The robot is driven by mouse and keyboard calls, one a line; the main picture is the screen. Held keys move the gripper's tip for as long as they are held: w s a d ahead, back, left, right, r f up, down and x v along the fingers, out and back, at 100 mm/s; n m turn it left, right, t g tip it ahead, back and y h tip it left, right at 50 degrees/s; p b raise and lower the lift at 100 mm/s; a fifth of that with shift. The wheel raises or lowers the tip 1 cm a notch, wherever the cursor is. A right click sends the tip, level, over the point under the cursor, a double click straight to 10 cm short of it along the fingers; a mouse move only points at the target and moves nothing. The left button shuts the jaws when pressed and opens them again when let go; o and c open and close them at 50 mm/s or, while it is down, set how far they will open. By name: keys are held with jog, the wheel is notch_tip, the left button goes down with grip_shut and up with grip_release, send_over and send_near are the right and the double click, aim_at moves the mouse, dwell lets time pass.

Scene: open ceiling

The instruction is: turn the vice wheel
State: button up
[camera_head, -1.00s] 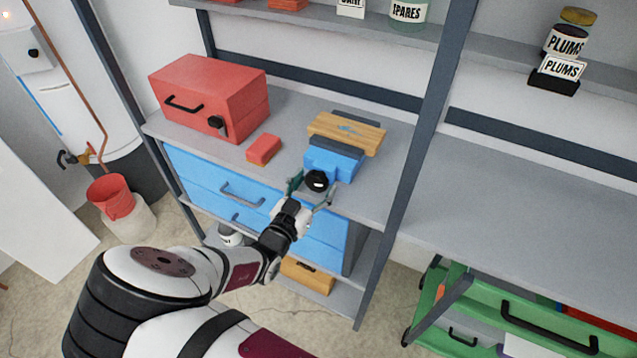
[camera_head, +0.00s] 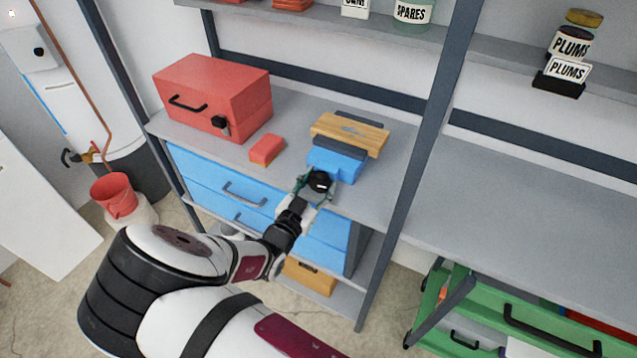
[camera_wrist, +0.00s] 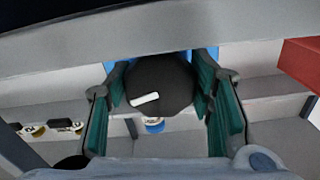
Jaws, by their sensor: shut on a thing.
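The blue vice (camera_head: 336,163) stands on the workbench shelf with a wooden board (camera_head: 349,133) in its jaws. Its round black wheel (camera_head: 319,181) faces the front of the bench. My gripper (camera_head: 317,187) is at the wheel, with a finger on either side of it. In the wrist view the dark wheel (camera_wrist: 160,84) with a white mark fills the space between the green finger pads of my gripper (camera_wrist: 160,95). The gripper is shut on the wheel. The vice body is mostly hidden behind the wheel in the wrist view.
A red toolbox (camera_head: 212,96) and a small red block (camera_head: 266,150) sit left of the vice. Blue drawers (camera_head: 225,185) are below the bench top. A dark shelf post (camera_head: 425,140) stands to the right. A red bucket (camera_head: 115,196) is at the far left.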

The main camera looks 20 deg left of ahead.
jog(key=shift+a+m, duration=0.1)
jog(key=shift+m, duration=1.3)
jog(key=o, duration=1.2)
jog(key=shift+c, duration=0.2)
jog(key=s, duration=1.2)
jog(key=shift+a, duration=0.45)
